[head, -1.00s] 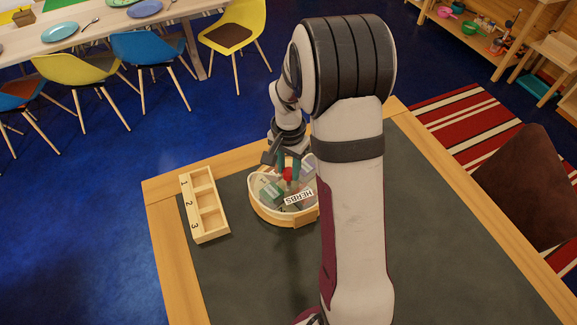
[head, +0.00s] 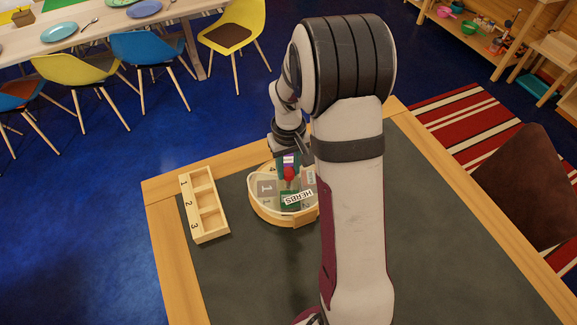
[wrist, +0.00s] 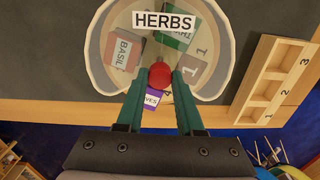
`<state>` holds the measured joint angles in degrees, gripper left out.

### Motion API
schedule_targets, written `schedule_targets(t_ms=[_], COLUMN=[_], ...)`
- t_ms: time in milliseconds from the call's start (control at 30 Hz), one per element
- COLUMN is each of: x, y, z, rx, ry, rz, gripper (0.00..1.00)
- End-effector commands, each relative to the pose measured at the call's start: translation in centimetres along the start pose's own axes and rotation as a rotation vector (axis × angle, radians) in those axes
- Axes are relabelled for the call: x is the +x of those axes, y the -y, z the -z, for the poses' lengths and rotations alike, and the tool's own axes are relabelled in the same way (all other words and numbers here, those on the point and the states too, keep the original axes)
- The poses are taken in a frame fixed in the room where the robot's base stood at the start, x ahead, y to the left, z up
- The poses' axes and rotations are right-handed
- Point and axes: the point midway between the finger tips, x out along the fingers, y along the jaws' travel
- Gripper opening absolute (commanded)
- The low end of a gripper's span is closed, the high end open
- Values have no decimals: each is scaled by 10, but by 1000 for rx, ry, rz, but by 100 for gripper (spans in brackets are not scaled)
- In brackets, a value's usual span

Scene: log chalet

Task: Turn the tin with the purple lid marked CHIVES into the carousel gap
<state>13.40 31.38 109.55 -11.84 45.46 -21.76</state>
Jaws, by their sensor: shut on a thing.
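The round herb carousel (head: 262,209) stands on the dark tabletop with a HERBS sign at its front. My gripper (head: 289,174) is shut on the red knob (wrist: 160,75) at its middle. The tin with the purple lid (wrist: 152,98) lies on the gripper side of the knob, partly covered by the fingers; only the letters "VES" can be read. Its purple lid also shows in the head view (head: 290,158), behind the knob. A red-lidded BASIL tin (wrist: 122,48) and a green-lidded tin (wrist: 174,40) sit inside too.
A pale wooden rack (head: 207,212) with empty compartments numbered 1, 2 and 3 stands left of the carousel, apart from it. The tabletop in front is clear.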

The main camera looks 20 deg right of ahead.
Motion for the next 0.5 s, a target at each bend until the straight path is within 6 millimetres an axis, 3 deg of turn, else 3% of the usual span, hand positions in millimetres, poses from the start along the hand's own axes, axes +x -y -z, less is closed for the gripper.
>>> schedule_targets(t_ms=[500], x=[-1], y=[0], z=[1], rx=[-257], ry=[-4], rz=[-1], gripper=[0])
